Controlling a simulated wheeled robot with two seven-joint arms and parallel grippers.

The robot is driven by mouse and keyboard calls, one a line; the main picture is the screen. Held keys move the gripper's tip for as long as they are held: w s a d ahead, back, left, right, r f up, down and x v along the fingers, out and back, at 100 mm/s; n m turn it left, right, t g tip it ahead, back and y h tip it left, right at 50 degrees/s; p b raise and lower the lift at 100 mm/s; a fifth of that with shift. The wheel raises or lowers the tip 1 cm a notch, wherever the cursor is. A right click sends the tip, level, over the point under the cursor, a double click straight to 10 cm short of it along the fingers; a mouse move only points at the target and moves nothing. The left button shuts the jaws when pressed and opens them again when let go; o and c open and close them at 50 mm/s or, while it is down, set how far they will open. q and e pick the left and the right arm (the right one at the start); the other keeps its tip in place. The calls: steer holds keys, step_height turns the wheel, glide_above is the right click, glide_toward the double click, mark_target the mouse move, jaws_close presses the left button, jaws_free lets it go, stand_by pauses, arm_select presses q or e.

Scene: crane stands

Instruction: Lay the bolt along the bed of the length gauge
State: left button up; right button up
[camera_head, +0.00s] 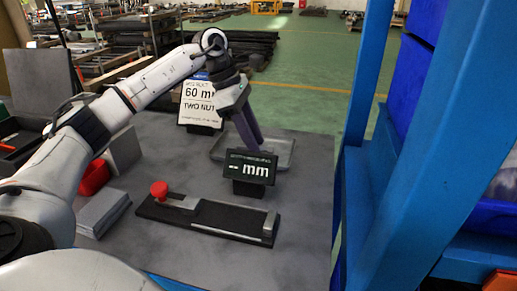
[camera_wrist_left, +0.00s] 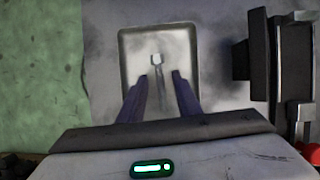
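The bolt (camera_wrist_left: 157,62) lies in a shallow grey tray (camera_wrist_left: 190,42) in the left wrist view, its head toward the top of the picture. In the head view I cannot make out the bolt in the tray (camera_head: 287,152). My left gripper (camera_head: 251,147) points down over the tray. In the left wrist view its fingers (camera_wrist_left: 160,76) are apart with nothing between them, and the bolt lies below. The length gauge (camera_head: 215,218) is a long dark bed with a red knob at its left end and an end stop at its right. My right gripper is out of view.
The gauge's display (camera_head: 248,168) reads "-- mm" and stands between tray and gauge. A sign (camera_head: 200,100) reading "60 mm" stands behind. A red bin (camera_head: 94,177) and grey blocks (camera_head: 102,211) are at left. A blue rack (camera_head: 385,190) rises at right.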

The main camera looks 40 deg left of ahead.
arm_select(q)
steer(key=shift+f, duration=0.1)
jaws_close()
stand_by(0.8)
